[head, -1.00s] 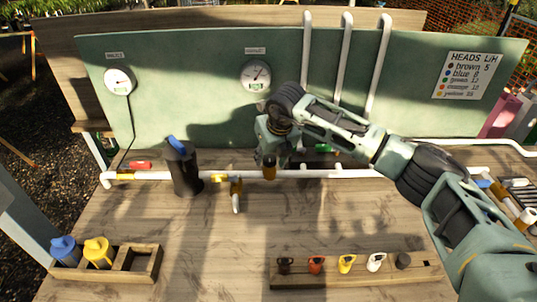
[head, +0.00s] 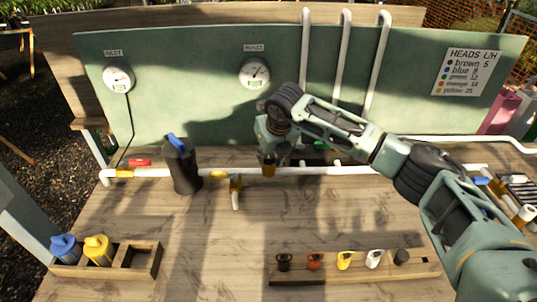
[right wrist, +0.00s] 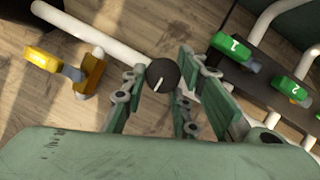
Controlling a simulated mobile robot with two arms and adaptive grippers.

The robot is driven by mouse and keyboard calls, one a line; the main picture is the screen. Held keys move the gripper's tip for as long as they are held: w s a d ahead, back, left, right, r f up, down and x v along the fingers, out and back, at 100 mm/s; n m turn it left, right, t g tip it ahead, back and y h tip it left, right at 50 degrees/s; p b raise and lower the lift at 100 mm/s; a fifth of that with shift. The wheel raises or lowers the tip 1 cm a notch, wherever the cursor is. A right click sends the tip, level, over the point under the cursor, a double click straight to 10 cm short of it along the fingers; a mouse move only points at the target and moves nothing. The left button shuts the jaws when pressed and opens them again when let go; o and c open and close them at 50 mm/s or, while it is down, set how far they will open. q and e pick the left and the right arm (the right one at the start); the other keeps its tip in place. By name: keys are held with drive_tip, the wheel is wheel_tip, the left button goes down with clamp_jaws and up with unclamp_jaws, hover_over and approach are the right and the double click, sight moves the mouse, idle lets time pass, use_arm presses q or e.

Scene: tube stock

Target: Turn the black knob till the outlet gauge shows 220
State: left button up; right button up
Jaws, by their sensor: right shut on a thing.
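The black knob (right wrist: 163,75), round with a white mark, shows in the right wrist view between the fingers of my right gripper (right wrist: 162,82). The gripper is shut on it. In the head view my right gripper (head: 272,148) is over the white pipe, above an amber fitting (head: 268,168), and hides the knob. The gauge that seems to be the outlet one (head: 254,73) is on the green panel, its needle pointing up and right; its number is too small to read. Another gauge (head: 118,78) is further left. My left gripper is not in view.
A white pipe (head: 325,171) runs along the bench. A yellow-handled valve (head: 236,185) and a dark bottle (head: 182,168) stand left of my gripper. The middle of the bench is clear.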

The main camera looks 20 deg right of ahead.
drive_tip(key=shift+a+r+n+b, duration=0.1)
drive_tip(key=shift+a+n+b, duration=0.15)
drive_tip(key=shift+n+b, duration=0.05)
drive_tip(key=shift+n+y+b, duration=0.5)
drive_tip(key=shift+n+b, duration=0.1)
drive_tip(key=shift+b, duration=0.25)
drive_tip(key=shift+d+n+b, duration=0.15)
drive_tip(key=shift+n+b, duration=0.55)
drive_tip(key=shift+n, duration=0.1)
drive_tip(key=shift+n+g+y+b, duration=0.3)
drive_tip(key=shift+n+y+b, duration=0.35)
drive_tip(key=shift+n, duration=0.35)
drive_tip(key=shift+n+b, duration=0.35)
drive_tip(key=shift+n, duration=0.45)
drive_tip(key=shift+d+y, duration=0.1)
drive_tip(key=shift+y, duration=0.15)
